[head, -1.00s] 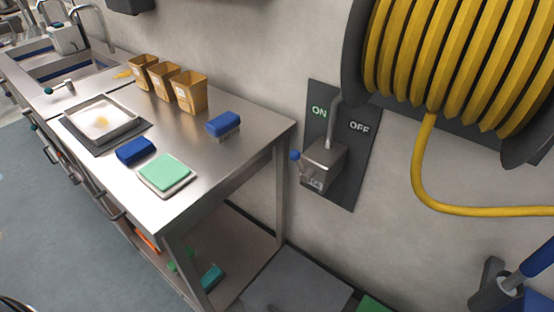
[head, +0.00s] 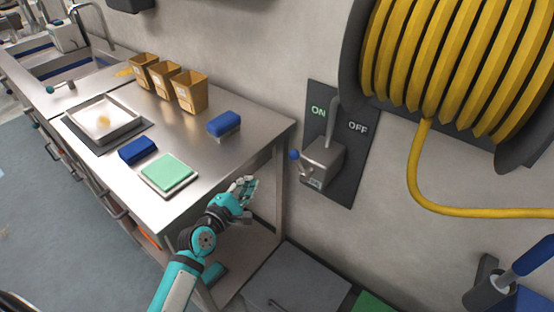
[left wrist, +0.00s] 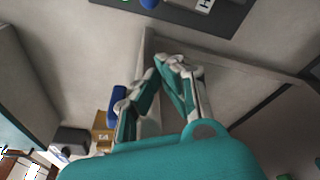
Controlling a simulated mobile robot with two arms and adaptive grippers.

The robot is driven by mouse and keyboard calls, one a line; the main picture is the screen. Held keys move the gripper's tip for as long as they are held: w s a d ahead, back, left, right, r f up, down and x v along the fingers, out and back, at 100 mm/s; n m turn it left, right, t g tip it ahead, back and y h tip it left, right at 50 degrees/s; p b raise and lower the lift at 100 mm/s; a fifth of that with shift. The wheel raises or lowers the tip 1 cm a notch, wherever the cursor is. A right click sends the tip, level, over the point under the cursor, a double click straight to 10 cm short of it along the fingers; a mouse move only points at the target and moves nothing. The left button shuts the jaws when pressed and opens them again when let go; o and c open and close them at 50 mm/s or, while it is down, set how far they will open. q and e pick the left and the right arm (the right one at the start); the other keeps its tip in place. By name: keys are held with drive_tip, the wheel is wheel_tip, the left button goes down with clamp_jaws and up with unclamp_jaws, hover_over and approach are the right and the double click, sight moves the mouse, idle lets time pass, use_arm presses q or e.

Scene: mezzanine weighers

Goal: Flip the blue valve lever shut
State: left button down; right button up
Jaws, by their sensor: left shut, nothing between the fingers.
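The valve lever's blue ball knob (head: 294,155) sticks out at the left, ON-side of a grey valve box (head: 324,160). The box is mounted on a dark wall panel (head: 347,185) marked ON at left and OFF at right. In the left wrist view the blue knob (left wrist: 149,3) is cut by the top edge, beside the dark panel (left wrist: 225,14). My left gripper (head: 252,187) is shut and empty, in front of the steel table's right end, lower left of the knob and apart from it. Its fingertips (left wrist: 166,60) meet in the left wrist view. My right gripper is not in view.
The steel table (head: 215,165) holds a blue brush (head: 223,124), a green sponge on a tray (head: 168,173) and several brown bins (head: 190,92). A yellow hose reel (head: 455,55) hangs right of the panel. The wall between table and panel is bare.

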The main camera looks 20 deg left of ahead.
sight(299, 164)
use_arm(q)
drive_tip(key=shift+w, duration=0.15)
drive_tip(key=w+d+p, duration=0.2)
drive_tip(key=w+d, duration=0.3)
drive_tip(key=w, duration=0.5)
drive_tip(key=shift+w+r, duration=0.15)
drive_tip(key=shift+r, duration=0.1)
drive_tip(key=shift+a, duration=0.1)
drive_tip(key=shift+d+r+m, duration=0.2)
drive_tip(key=shift+m, duration=0.1)
